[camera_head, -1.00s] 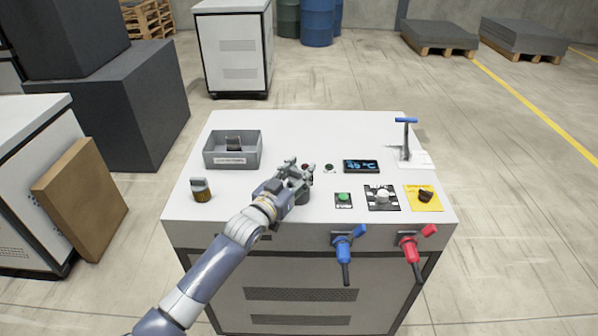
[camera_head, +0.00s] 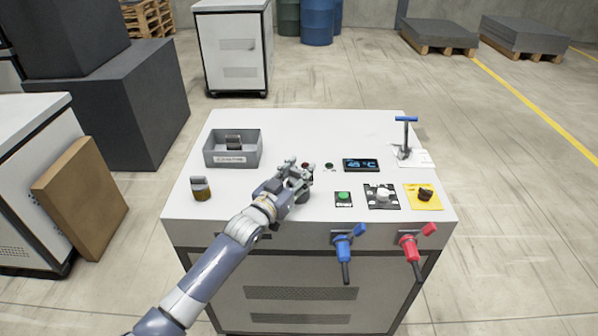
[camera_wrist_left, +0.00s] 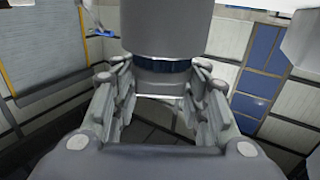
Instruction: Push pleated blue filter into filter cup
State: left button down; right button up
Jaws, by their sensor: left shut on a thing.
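My left gripper (camera_head: 298,174) is over the front middle of the white cabinet top, its fingers pointing right. In the left wrist view, its fingers (camera_wrist_left: 160,100) stand on either side of a narrow dark blue band (camera_wrist_left: 165,65), which appears to be the pleated blue filter. The gripper is shut on it. A wide grey cylinder (camera_wrist_left: 166,28), likely the filter cup, sits directly against the band and hides the rest of it. In the head view a dark grey part (camera_head: 303,195) shows below the fingers; the hand hides most of it. My right gripper is not in view.
A grey bin (camera_head: 217,161) holding a dark part stands at the back left. A brass-and-grey cylinder (camera_head: 201,190) stands at the left. A green button (camera_head: 344,196), white knob (camera_head: 383,195), yellow plate (camera_head: 432,205) and blue T-handle (camera_head: 406,120) are to the right. Blue and red handles hang in front.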

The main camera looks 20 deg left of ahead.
pick_arm(q)
jog(key=shift+s+f, duration=0.1)
jog(key=shift+f, duration=1.15)
dwell(2.7)
jog(key=c, duration=0.9)
grip_release()
jog(key=shift+c, duration=0.2)
jog(key=shift+o, duration=0.4)
jog(key=shift+f, duration=0.15)
jog(key=shift+s, duration=0.1)
jog(key=shift+s+f, duration=0.1)
jog(key=shift+s, duration=0.15)
jog(key=v, duration=0.6)
jog(key=a+r+v, duration=0.1)
jog(key=v, duration=0.2)
jog(key=shift+s+r, duration=0.1)
jog(key=shift+s, duration=0.2)
jog(key=shift+s+a+r, duration=0.15)
jog(key=shift+s, duration=0.5)
